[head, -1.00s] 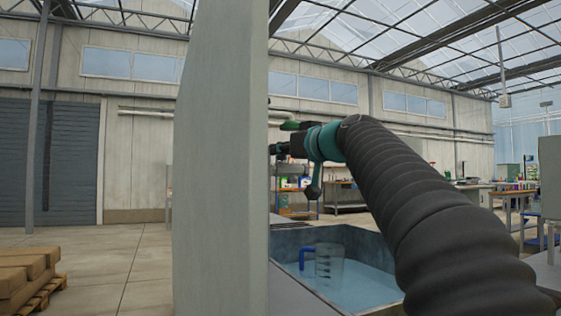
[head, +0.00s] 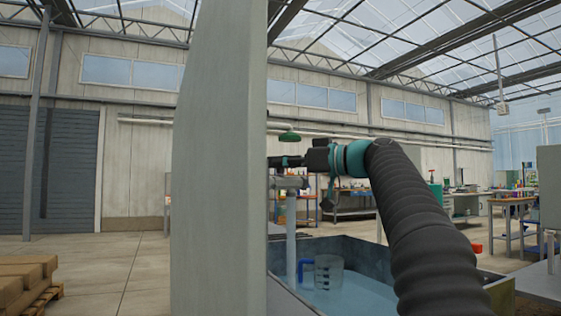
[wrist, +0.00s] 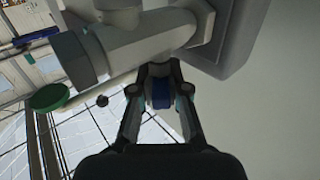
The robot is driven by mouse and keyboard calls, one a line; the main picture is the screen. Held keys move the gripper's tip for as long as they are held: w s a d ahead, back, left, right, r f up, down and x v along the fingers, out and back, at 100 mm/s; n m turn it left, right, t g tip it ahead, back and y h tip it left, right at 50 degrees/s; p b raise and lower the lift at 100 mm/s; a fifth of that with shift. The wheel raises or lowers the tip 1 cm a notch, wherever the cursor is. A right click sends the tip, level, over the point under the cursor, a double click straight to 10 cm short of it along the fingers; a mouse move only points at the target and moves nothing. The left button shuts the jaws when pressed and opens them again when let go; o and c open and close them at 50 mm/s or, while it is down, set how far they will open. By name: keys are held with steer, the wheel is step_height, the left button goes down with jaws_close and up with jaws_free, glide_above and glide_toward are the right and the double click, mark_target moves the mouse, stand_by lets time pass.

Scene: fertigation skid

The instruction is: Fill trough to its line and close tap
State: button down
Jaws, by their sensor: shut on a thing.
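The grey tap (head: 289,183) juts out beside the tall panel. A pale vertical column (head: 291,240), which looks like running water, drops from it into the trough (head: 375,250). The trough holds bluish water; I cannot make out its line. In the wrist view the tap's grey body (wrist: 150,42) fills the top, and my gripper (wrist: 161,108) is shut on a blue piece under it, seemingly the tap handle (wrist: 161,92). In the head view my gripper (head: 292,161) is level beside the tap, its tips partly hidden by the panel.
A clear jug (head: 328,272) with a blue handle stands in the trough water. A tall grey panel (head: 220,160) blocks the middle left. A green round cap (head: 289,137) sits above the tap. Boxes on a pallet (head: 25,278) lie at lower left; benches stand behind.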

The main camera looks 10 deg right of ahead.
steer(key=c, duration=1.2)
jaws_free()
steer(key=shift+a, duration=0.1)
steer(key=shift+o, duration=0.2)
steer(key=v, duration=1.2)
steer(key=shift+r, duration=0.1)
